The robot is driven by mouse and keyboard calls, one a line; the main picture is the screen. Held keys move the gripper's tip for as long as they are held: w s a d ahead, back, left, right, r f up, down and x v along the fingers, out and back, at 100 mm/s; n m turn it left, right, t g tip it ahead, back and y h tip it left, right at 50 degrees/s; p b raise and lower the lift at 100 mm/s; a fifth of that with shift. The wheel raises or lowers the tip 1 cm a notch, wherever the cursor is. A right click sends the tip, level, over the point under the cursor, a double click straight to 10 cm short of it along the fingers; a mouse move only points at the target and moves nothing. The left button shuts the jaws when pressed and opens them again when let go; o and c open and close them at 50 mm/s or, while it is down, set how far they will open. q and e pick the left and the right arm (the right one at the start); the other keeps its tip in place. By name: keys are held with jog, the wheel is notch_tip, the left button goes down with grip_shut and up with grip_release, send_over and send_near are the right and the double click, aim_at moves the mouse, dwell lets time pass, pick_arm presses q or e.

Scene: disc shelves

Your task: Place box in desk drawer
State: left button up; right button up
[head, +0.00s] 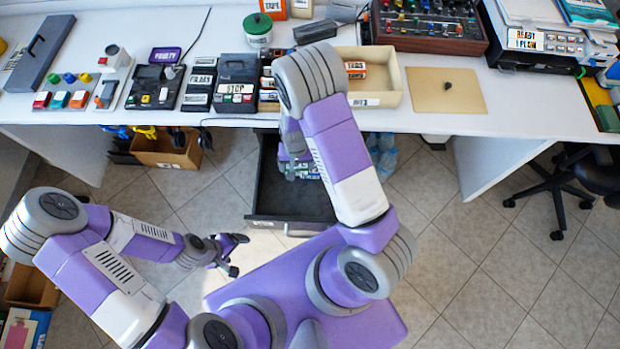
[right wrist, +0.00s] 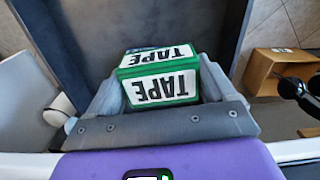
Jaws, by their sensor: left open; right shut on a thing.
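The box is green with white TAPE labels (right wrist: 158,86) and sits between the fingers of my right gripper (right wrist: 160,85) in the right wrist view. The gripper is shut on it. The desk drawer (head: 292,212) is pulled out, with a dark interior that also shows in the right wrist view (right wrist: 85,20). In the head view my right gripper (head: 291,168) is over the back part of the drawer; my arm partly covers it, and I cannot make out the box clearly. My left gripper (head: 235,255) is open and empty, left of the drawer.
The white desk (head: 520,95) holds a beige tray (head: 385,62), a tan board (head: 446,91), a green-lidded jar (head: 258,30) and several devices. A cardboard box (head: 165,152) stands under the desk to the left. Open tiled floor lies right of the drawer.

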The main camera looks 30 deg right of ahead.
aim_at(300, 170)
jog(key=shift+m, duration=0.7)
jog(key=f+b, duration=0.1)
jog(key=f, duration=0.2)
jog(key=f+b, duration=0.1)
jog(key=f, duration=0.3)
jog(key=f+b, duration=0.1)
jog(key=f, duration=0.2)
jog(key=shift+s+d+f, duration=0.35)
jog(key=shift+s+d, duration=0.05)
jog(key=shift+f+b, duration=1)
jog(key=shift+f, duration=1.4)
pick_arm(q)
notch_tip(300, 170, down, 6)
jog(key=shift+r, duration=0.1)
pick_arm(e)
jog(key=shift+r, duration=0.15)
jog(key=shift+f, duration=0.25)
jog(key=o, duration=0.9)
pick_arm(q)
notch_tip(300, 170, up, 4)
jog(key=p, duration=0.4)
jog(key=shift+r+p, duration=0.2)
jog(key=shift+p, duration=0.1)
pick_arm(e)
notch_tip(300, 170, up, 12)
jog(key=shift+r, duration=0.25)
